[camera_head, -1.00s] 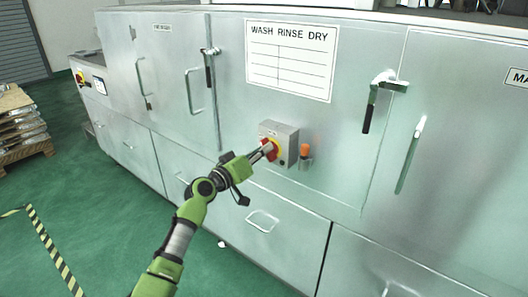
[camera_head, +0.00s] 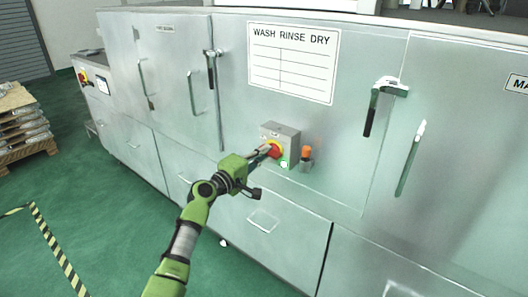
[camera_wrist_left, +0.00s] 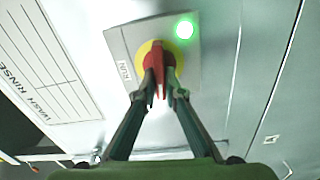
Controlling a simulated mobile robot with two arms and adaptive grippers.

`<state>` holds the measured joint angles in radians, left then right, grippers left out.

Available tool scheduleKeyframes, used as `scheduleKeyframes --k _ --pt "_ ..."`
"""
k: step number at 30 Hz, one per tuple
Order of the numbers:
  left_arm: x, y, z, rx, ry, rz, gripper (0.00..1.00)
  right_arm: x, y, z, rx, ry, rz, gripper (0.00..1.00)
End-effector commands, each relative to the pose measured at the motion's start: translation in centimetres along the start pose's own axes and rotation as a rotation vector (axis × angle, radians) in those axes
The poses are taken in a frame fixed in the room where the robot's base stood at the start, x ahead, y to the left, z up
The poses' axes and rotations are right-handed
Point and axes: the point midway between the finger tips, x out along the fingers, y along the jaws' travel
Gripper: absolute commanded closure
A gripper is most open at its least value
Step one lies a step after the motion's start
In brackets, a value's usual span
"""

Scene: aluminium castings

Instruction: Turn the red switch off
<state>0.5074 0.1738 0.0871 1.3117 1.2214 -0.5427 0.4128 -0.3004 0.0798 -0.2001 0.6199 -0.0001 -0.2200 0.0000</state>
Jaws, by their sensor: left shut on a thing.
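The red switch (camera_head: 275,150) has a yellow round backing and sits on a grey box (camera_head: 281,132) on the front of the metal machine. My left gripper (camera_head: 267,151) reaches it from the lower left. In the left wrist view, the gripper's two fingers (camera_wrist_left: 158,88) are closed on the switch's red handle (camera_wrist_left: 158,68) from both sides. The fingers partly hide the handle. A green lamp (camera_wrist_left: 184,29) glows beside the switch, and the word RUN (camera_wrist_left: 124,70) shows on the box. My right gripper is in neither view.
An orange-topped fitting (camera_head: 306,153) sticks out just right of the box. Door handles (camera_head: 376,108) and a drawer handle (camera_head: 263,220) project from the machine. A similar red switch (camera_head: 82,77) is on the far left panel. Green floor lies open in front.

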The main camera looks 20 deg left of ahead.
Motion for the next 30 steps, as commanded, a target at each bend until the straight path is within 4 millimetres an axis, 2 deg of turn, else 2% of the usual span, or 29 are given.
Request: scheduleKeyframes --k 9,25,26,27,30 --pt "-0.03 -0.2 -0.07 -0.112 0.002 -0.001 1.0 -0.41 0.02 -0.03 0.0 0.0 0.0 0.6" --pt "-0.03 -0.28 -0.04 -0.133 0.001 -0.001 1.0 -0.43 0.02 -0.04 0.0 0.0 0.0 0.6" --pt "-0.03 -0.28 -0.04 -0.133 0.001 -0.001 0.83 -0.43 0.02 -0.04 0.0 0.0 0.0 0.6" --pt "-0.03 -0.28 -0.03 -0.132 0.001 -0.002 0.74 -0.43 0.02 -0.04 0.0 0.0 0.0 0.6" --pt "-0.03 -0.26 -0.03 -0.131 0.001 -0.001 0.74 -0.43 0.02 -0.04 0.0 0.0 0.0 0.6"
